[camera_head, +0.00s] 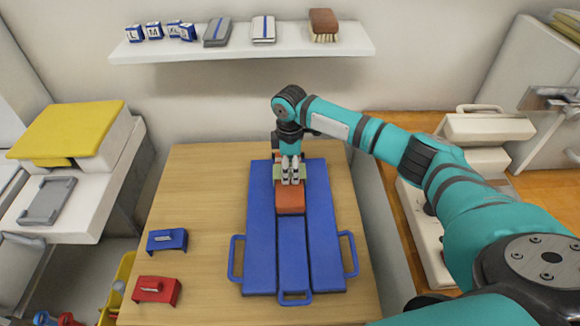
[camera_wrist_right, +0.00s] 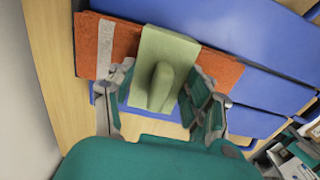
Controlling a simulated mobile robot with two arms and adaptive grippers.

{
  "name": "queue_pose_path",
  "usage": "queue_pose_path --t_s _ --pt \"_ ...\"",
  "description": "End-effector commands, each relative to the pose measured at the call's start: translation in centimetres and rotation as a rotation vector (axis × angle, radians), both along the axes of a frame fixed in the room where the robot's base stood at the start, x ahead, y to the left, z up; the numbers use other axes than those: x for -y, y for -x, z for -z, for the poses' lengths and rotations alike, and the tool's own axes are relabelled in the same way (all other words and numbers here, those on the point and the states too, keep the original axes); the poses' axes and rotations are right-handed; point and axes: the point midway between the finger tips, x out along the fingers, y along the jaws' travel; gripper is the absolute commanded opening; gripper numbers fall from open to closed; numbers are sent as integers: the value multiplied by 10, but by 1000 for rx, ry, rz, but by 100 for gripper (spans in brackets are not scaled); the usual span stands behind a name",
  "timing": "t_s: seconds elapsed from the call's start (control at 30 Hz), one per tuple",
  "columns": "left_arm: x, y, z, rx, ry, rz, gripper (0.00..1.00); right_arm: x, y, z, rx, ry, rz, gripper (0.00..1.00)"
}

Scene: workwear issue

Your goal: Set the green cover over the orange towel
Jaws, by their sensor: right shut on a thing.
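The green cover (camera_wrist_right: 170,48), a pale green piece with a raised grip, is in my right gripper (camera_wrist_right: 162,98), whose fingers close on it from both sides. In the head view the right gripper (camera_head: 291,181) hides most of the green cover (camera_head: 305,172). The orange towel (camera_head: 290,200) lies on the blue folding board (camera_head: 292,250). In the wrist view the orange towel (camera_wrist_right: 222,68) shows on both sides of the cover, with a pale stripe at its left end. I cannot tell whether the cover touches the towel. My left gripper is not in view.
A blue cover (camera_head: 167,241) and a red cover (camera_head: 157,291) stand at the left of the wooden table (camera_head: 200,190). A white shelf (camera_head: 240,48) above the table holds size blocks, folded items and a brush (camera_head: 323,22). The table left of the board's upper part is clear.

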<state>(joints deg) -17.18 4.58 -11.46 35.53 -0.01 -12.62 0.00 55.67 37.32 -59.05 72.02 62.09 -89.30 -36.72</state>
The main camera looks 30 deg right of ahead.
Motion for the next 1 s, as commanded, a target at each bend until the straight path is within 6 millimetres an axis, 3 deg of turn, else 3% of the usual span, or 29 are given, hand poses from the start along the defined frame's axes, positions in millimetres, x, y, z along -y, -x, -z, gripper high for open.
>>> queue_pose_path --t_s 0.77,0.8,1.0 --pt "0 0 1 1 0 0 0 0 0 14 0 0 0 38" --pt "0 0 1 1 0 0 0 0 0 14 0 0 0 57" --pt "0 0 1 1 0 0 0 0 0 14 -1 0 0 79"
